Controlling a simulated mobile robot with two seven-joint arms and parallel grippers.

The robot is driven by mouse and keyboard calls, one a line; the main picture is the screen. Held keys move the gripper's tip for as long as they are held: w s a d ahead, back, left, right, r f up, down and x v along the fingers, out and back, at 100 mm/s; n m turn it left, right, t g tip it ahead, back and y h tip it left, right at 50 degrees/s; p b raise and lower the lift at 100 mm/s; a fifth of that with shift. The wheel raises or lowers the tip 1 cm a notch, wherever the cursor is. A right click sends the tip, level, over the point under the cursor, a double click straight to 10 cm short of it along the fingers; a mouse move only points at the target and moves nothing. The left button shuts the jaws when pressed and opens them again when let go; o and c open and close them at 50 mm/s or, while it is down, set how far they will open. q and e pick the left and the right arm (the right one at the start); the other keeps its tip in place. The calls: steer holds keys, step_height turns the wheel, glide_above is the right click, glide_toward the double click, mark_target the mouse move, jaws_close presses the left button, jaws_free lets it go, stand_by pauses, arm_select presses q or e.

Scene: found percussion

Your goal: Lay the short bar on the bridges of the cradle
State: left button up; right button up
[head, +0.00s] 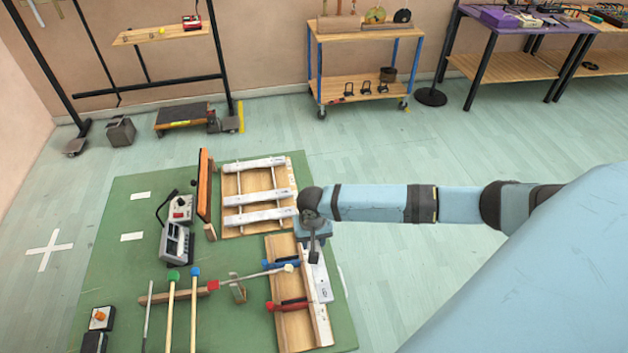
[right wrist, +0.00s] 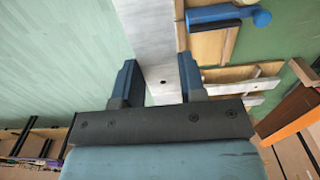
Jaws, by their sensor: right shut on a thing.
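My right gripper (head: 314,250) is shut on a pale grey-white bar (head: 322,286), which I take for the short bar. The right wrist view shows this bar (right wrist: 150,40) between the two fingers (right wrist: 158,76), with a dark hole near them. In the head view the bar overlaps the right side of a wooden board (head: 292,326) with blue and red clamps; I cannot tell whether it touches. Behind it is a wooden frame (head: 235,184), apparently the cradle, with several whitish bars (head: 254,163) across it. My wrist hides its right edge. My left gripper is out of view.
A blue clamp (head: 282,263) and a red clamp (head: 287,304) sit on the near board. Floor right of the mat is clear.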

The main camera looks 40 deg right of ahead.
mark_target(287, 258)
steer(key=shift+s, duration=0.15)
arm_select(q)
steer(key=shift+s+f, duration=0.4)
arm_select(e)
steer(key=shift+a, duration=0.1)
step_height(287, 258, down, 6)
steer(key=b, duration=0.2)
steer(key=shift+f+b, duration=0.1)
steer(key=shift+b, duration=0.25)
steer(key=a, duration=0.1)
steer(key=w+a, duration=0.1)
steer(key=w+a+p, duration=0.1)
steer(key=a, duration=0.1)
steer(key=shift+r, duration=0.25)
steer(key=shift+w+a+p, duration=0.15)
steer(key=shift+w+a, duration=0.2)
steer(key=shift+a, duration=0.35)
steer(key=shift+w+a+p, duration=0.15)
steer(key=shift+w+a, duration=0.15)
steer(key=shift+a, duration=0.4)
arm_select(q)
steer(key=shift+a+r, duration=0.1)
arm_select(e)
steer(key=shift+f, duration=0.35)
